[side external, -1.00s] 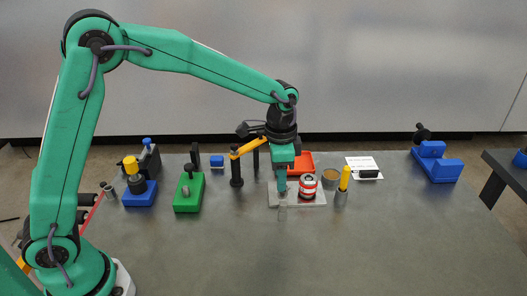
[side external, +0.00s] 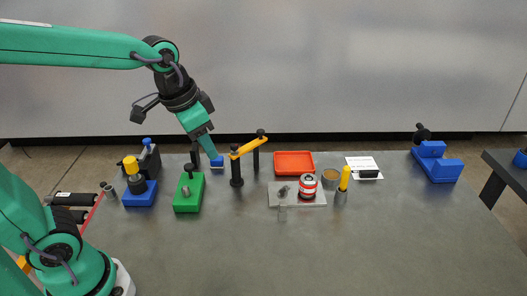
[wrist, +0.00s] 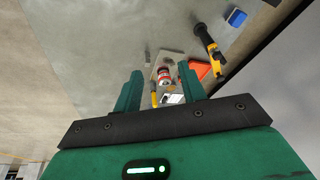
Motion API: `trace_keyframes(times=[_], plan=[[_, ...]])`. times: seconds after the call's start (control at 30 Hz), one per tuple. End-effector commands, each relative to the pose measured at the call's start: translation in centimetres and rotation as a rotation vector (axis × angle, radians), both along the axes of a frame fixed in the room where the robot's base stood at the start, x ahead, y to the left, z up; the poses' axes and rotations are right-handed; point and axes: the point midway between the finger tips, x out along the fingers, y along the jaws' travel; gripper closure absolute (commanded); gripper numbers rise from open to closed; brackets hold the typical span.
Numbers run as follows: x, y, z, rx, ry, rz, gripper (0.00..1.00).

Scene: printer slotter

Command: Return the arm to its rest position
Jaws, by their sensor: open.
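My gripper (side external: 212,155) is raised over the back left part of the table in the side view, tilted down to the right. In the wrist view its two green fingers (wrist: 160,92) stand apart with nothing held between them. In the side view its tip overlaps a small blue block (side external: 217,161); the gap between them is hard to judge. My arm reaches in from the upper left.
On the grey table (side external: 300,255) stand a green fixture (side external: 188,193), a blue-based fixture (side external: 139,194), a yellow-barred stand (side external: 247,147), a red tray (side external: 294,163), a light plate (side external: 297,198) with a red-and-white can (side external: 308,186), and a blue cradle (side external: 437,164). The front is clear.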

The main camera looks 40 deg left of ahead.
Motion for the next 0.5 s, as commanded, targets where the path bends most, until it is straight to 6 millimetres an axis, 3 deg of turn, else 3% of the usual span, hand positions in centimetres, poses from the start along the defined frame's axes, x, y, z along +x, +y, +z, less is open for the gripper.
trace_keyframes(times=[0.5], plan=[[-8.0, 2.7, 0.3, -0.067, -0.148, 0.226, 0.59]])
